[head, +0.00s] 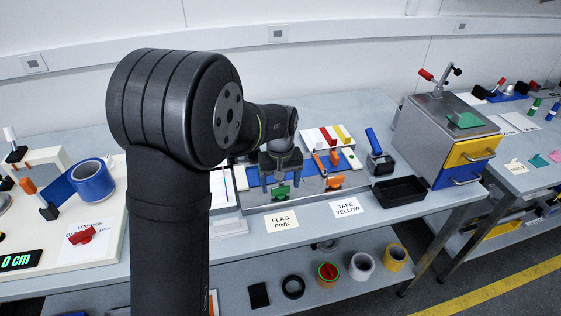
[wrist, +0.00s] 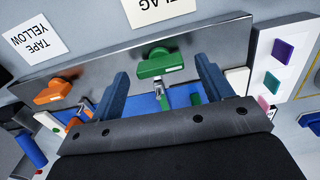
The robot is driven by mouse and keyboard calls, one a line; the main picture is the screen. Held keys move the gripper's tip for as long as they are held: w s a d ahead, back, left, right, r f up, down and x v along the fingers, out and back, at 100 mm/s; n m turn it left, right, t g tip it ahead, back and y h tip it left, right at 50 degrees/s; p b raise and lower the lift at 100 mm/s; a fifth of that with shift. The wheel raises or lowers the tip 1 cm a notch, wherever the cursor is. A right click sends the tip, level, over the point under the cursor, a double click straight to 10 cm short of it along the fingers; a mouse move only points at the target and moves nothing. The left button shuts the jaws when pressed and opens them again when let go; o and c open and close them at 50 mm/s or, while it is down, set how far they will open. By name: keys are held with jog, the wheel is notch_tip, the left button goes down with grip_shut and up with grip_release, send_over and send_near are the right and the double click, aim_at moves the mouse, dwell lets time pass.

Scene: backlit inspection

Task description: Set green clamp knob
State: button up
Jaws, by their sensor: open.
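The green clamp knob (head: 281,191) sits on the front face of a grey metal fixture (head: 312,198). It also shows in the wrist view (wrist: 159,63), its bar lying nearly level across the picture. My gripper (head: 281,182) is above and around the knob in the head view. In the wrist view its two blue-grey fingers (wrist: 160,80) are spread wide, one on each side of the knob, with nothing held. I cannot tell whether a finger touches it. An orange clamp knob (head: 334,182) is to the right on the same fixture, and to the left in the wrist view (wrist: 54,90).
Labels reading FLAG PINK (head: 282,220) and TAPE YELLOW (head: 346,208) lie in front of the fixture. A black tray (head: 400,191) and a blue-handled tool (head: 377,150) stand to its right. A metal box with drawers (head: 443,140) stands farther right. My arm hides part of the bench.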

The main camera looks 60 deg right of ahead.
aim_at(280, 187)
notch_tip(280, 187, up, 17)
jog(key=shift+f, duration=0.2)
jog(key=shift+f, duration=0.1)
dwell(0.6)
notch_tip(280, 187, down, 17)
jog(key=shift+f, duration=0.15)
dwell(0.4)
jog(key=shift+f, duration=0.15)
jog(key=shift+r+n, duration=0.2)
jog(key=shift+n, duration=0.6)
notch_tip(280, 187, up, 17)
notch_tip(280, 187, down, 17)
jog(key=m, duration=0.8)
jog(key=shift+r+m, duration=0.1)
jog(key=shift+m, duration=0.3)
dwell(0.8)
